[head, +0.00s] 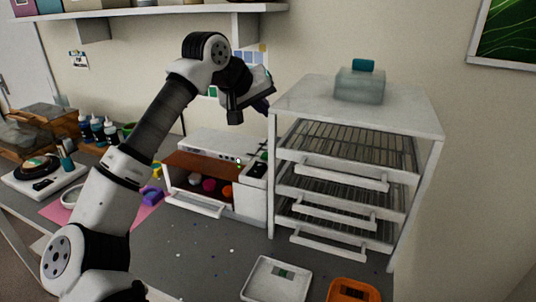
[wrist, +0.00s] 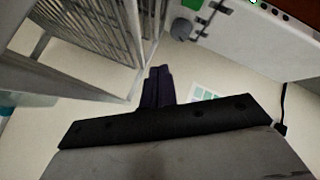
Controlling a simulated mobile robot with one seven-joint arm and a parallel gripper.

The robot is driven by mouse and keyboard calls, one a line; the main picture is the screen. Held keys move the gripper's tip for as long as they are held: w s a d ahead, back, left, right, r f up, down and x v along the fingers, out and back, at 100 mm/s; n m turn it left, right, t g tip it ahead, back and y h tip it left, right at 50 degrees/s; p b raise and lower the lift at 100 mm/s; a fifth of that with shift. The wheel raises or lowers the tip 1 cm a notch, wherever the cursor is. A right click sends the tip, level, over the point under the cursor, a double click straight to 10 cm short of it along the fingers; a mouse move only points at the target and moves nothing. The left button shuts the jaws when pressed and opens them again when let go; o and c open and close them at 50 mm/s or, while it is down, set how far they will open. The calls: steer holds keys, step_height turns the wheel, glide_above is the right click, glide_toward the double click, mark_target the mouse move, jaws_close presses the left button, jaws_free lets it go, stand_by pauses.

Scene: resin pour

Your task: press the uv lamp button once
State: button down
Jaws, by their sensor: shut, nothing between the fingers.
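The UV lamp (head: 250,205) appears to be the white box on the bench, with an open front and several small coloured pieces inside. A small green light (head: 238,161) glows on its upper front edge, near a dark panel at the right. I cannot tell which part is the button. The wrist view shows part of the white box (wrist: 245,38) at upper right, with a round grey piece (wrist: 181,29) beside it.
A white drying rack (head: 358,118) with wire shelves stands close to the right of my gripper. A translucent box with a teal top (head: 360,84) sits on it. The bench centre is mostly clear.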

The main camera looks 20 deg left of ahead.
mark_target(265, 156)
steer(key=shift+f+b, duration=3.2)
steer(key=shift+f, duration=1.25)
steer(key=shift+f+b, duration=0.35)
steer(key=shift+f, duration=0.05)
steer(key=shift+f+b, duration=0.35)
steer(key=shift+f, duration=0.1)
steer(key=shift+r, duration=0.1)
steer(key=shift+r+p, duration=0.55)
steer(key=shift+r, duration=0.2)
steer(key=shift+r+p, duration=1.85)
steer(key=shift+r, duration=0.75)
